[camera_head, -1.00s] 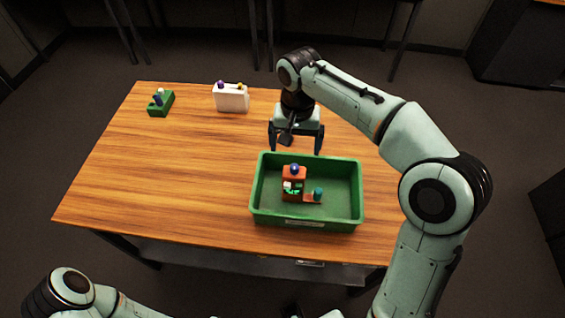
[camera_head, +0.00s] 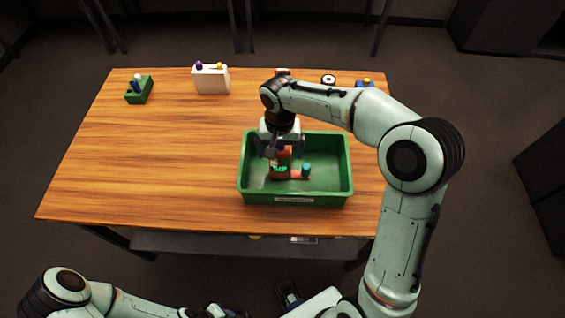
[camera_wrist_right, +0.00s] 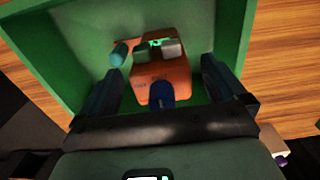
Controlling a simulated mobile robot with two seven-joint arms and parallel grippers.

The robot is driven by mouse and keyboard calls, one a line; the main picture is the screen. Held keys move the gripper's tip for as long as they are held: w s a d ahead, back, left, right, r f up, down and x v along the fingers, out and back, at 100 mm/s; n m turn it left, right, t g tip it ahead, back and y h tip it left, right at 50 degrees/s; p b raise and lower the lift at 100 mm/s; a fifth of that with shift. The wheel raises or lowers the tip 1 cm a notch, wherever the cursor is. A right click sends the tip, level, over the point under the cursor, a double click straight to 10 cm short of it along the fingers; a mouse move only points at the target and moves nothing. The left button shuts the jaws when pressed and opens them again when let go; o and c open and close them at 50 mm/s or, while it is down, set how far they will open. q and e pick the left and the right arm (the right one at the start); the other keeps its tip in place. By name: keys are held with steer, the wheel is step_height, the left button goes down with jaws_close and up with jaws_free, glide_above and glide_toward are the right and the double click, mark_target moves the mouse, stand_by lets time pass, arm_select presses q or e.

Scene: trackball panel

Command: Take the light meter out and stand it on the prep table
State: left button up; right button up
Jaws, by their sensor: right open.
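An orange device with a blue knob, grey blocks and a small lit green display, which looks like the light meter (camera_head: 282,170), stands in the green tray (camera_head: 320,197). A teal knob sits beside it on a low orange part. My right gripper (camera_head: 281,150) is open and reaches down into the tray over the device. In the right wrist view the device (camera_wrist_right: 165,75) is between the two open fingers, with gaps on both sides. In the head view the gripper hides its top.
The tray stands on the wooden table (camera_head: 150,170) at the right. A green block with knobs (camera_head: 139,93) and a white box (camera_head: 211,81) stand at the back left. A white disc (camera_head: 328,79) and a blue item (camera_head: 365,84) are at the back right. The table's left middle is clear.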

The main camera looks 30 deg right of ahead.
steer(key=shift+f, duration=0.55)
steer(key=c, duration=1.5)
steer(key=shift+r, duration=0.1)
